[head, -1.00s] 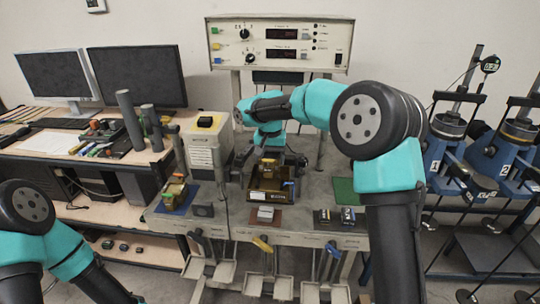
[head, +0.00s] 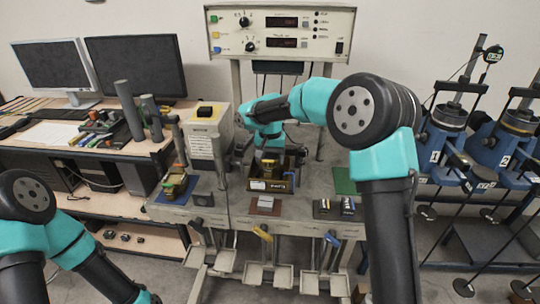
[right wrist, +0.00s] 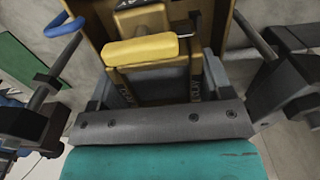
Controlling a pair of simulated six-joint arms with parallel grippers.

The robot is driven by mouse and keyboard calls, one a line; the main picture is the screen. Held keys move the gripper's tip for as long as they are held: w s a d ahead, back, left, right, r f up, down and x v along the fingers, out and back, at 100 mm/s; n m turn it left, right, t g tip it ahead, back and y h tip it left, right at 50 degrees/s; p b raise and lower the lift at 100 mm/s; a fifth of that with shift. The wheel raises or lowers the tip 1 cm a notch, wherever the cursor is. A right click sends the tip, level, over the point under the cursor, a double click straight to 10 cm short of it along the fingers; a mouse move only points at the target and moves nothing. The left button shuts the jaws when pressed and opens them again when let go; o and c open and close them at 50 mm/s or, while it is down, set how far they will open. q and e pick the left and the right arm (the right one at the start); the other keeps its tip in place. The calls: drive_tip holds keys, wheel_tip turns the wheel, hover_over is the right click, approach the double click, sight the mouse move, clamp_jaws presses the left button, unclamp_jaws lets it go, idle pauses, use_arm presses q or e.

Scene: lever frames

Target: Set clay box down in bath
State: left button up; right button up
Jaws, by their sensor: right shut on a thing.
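My right gripper (head: 268,157) is shut on a brass-coloured box with a yellow bar handle, which I take to be the clay box (head: 268,167). The box is upright over the open, dark brass bath (head: 257,185) and looks partly within its walls. I cannot tell whether it touches the bath floor. In the right wrist view the yellow handle (right wrist: 142,50) crosses between my fingers, with the box body (right wrist: 138,18) beyond. The lower part of the box is hidden. My left gripper is out of view; only its arm shows at lower left.
Another brass box (head: 175,181) stands on a blue mat at left. A small grey block on a brown mat (head: 264,206) lies in front of the bath, with dark blocks (head: 336,208) to the right. A green mat (head: 344,180) is clear. A control unit (head: 280,30) stands behind.

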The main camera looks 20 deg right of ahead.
drive_tip(key=shift+f, duration=1.7)
drive_tip(key=shift+f, duration=0.1)
drive_tip(key=o, duration=1.2)
drive_tip(key=shift+c, duration=0.2)
drive_tip(key=shift+f, duration=0.1)
wheel_tip(320, 180, up, 18)
drive_tip(key=shift+f, duration=0.2)
